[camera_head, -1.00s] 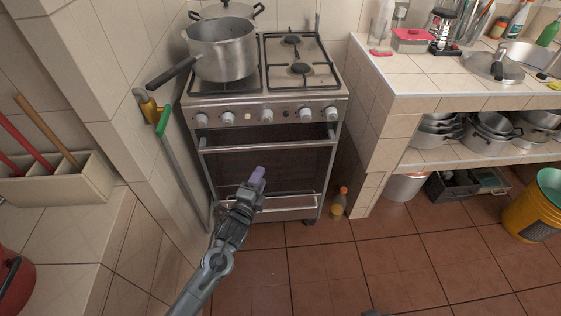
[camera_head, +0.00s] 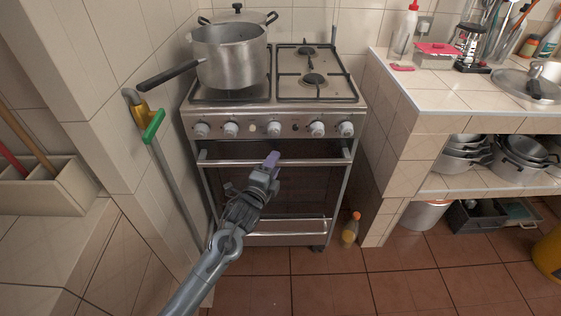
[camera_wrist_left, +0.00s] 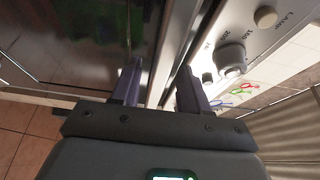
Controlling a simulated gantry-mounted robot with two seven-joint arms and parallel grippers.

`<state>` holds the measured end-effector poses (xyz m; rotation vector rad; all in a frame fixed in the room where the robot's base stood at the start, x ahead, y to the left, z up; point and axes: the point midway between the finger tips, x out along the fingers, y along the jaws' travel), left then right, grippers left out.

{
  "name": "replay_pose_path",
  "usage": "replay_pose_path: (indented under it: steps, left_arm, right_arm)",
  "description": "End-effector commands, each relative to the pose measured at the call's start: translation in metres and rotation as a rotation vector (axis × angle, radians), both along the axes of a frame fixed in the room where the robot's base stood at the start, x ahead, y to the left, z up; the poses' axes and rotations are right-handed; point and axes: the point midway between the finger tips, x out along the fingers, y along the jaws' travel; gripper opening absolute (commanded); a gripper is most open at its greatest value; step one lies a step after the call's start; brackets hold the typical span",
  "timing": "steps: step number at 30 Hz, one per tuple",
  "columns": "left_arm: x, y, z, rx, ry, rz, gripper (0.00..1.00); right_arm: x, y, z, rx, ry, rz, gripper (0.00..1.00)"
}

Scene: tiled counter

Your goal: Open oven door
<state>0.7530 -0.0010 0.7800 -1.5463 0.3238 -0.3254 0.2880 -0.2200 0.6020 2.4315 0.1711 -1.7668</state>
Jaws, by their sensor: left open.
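The oven (camera_head: 300,185) stands below the stove's row of knobs, with a dark door that looks shut. Its metal handle bar (camera_head: 318,162) runs across the top of the door. My left gripper (camera_head: 272,160) is in front of the door near the middle of the handle and hides part of it. In the left wrist view my left gripper (camera_wrist_left: 158,88) is open, and the pale handle bar (camera_wrist_left: 178,50) runs up between and beyond its two fingers. I cannot tell whether the fingers touch it. My right gripper is not in view.
A large pot (camera_head: 232,58) sits on the left of the stove, its long handle sticking out left. A bottle (camera_head: 351,229) stands on the floor right of the oven.

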Motion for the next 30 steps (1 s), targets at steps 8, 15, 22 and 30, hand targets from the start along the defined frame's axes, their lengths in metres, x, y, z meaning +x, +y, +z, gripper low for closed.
replay_pose_path:
  steps: [8, 15, 22, 30]
  left_arm:
    - [0.0053, 0.0011, -0.0003, 0.0, 0.0, 0.005, 0.45]
    - [0.0052, 0.001, 0.0001, 0.0, 0.0, 0.005, 0.45]
    - [0.0052, 0.0008, 0.0, 0.0, 0.0, 0.004, 0.09]
    - [0.0052, 0.0008, -0.0003, 0.0, 0.001, 0.004, 0.0]
  right_arm:
    - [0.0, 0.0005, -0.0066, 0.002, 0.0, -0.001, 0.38]
    - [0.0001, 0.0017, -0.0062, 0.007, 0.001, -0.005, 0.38]
    - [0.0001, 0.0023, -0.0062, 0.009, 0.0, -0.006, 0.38]
    - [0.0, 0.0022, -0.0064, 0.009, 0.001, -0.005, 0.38]
